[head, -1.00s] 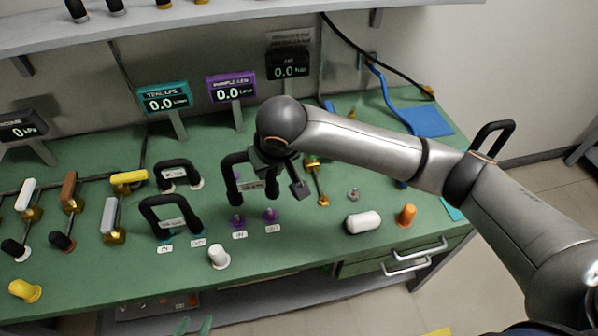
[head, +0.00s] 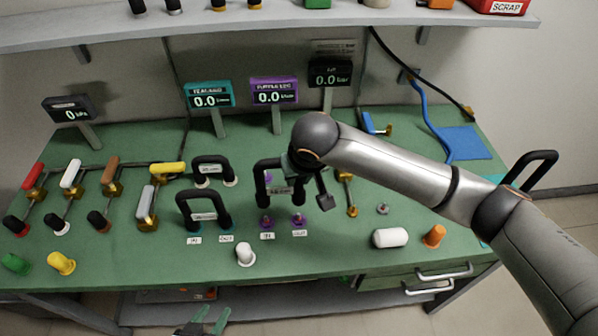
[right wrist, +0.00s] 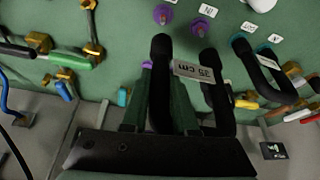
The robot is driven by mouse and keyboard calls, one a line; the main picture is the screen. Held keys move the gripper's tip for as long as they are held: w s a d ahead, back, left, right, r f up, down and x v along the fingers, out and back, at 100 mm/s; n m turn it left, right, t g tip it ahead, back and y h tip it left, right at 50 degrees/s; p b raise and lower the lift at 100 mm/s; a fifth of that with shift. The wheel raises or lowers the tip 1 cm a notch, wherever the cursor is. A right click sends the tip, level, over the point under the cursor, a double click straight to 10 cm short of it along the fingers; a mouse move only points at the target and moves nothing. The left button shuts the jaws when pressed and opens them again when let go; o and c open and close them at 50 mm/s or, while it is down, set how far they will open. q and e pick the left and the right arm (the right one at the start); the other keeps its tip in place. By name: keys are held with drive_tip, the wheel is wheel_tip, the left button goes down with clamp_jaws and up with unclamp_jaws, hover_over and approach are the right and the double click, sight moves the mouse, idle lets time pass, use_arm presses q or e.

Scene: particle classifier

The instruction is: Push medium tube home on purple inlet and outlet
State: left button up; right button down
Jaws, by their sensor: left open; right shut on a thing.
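The medium tube (head: 262,186) is a black U-shaped hose with a white label reading 35 cm, also in the right wrist view (right wrist: 160,75). My right gripper (head: 298,172) is shut on it. The purple inlet (head: 266,221), beside a label reading IN, and the purple outlet (head: 298,219) stand side by side on the bench. The tube's two ends show just behind them; in the right wrist view the ends look apart from the inlet (right wrist: 199,26) and outlet (right wrist: 163,14). My left gripper (head: 207,322) is open and empty at the bottom edge.
Two more black tubes (head: 203,214) stand left of the purple pair, on the teal-labelled side. A white stopper (head: 245,254), a white cylinder (head: 390,238) and an orange stopper (head: 434,236) stand nearby. A purple display (head: 274,92) reads 0.0.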

sight(301, 196)
drive_tip(key=shift+f+b, duration=0.6)
drive_tip(key=shift+f, duration=1.65)
drive_tip(key=shift+p, duration=0.6)
drive_tip(key=shift+r+p, duration=0.1)
drive_tip(key=shift+p, duration=0.5)
drive_tip(key=shift+f, duration=1.35)
drive_tip(key=shift+f, duration=0.35)
drive_tip(key=shift+f, duration=0.2)
